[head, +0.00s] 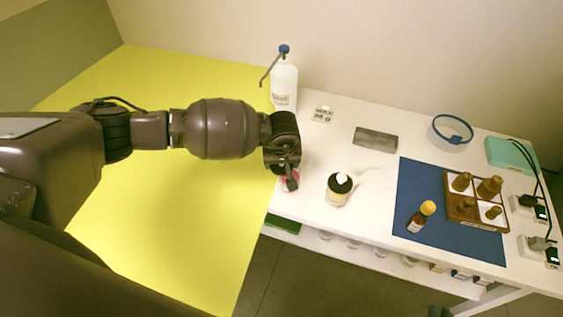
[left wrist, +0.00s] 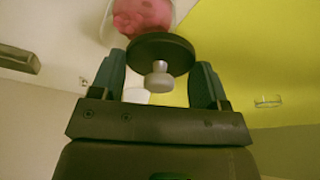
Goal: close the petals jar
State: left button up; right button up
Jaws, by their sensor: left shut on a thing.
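The petals jar (head: 290,182) stands on the white table's left part, mostly hidden under my left gripper (head: 289,172). In the left wrist view it is a clear jar with pink petals (left wrist: 143,14) at the top of the picture. My left gripper (left wrist: 160,82) is shut on a dark round lid (left wrist: 150,47) with a pale grey knob (left wrist: 158,77). The lid overlaps the jar's near edge in that view, and petals show beyond it. I cannot tell whether lid and jar touch. My right gripper is not in view.
A labelled jar with a dark top (head: 339,190) stands just right of the petals jar. A pump bottle (head: 284,84) stands behind. A grey block (head: 375,139) lies farther back.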

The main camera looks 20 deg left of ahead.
pick_arm(q)
notch_tip(320, 180, up, 19)
jog(key=shift+r, duration=0.45)
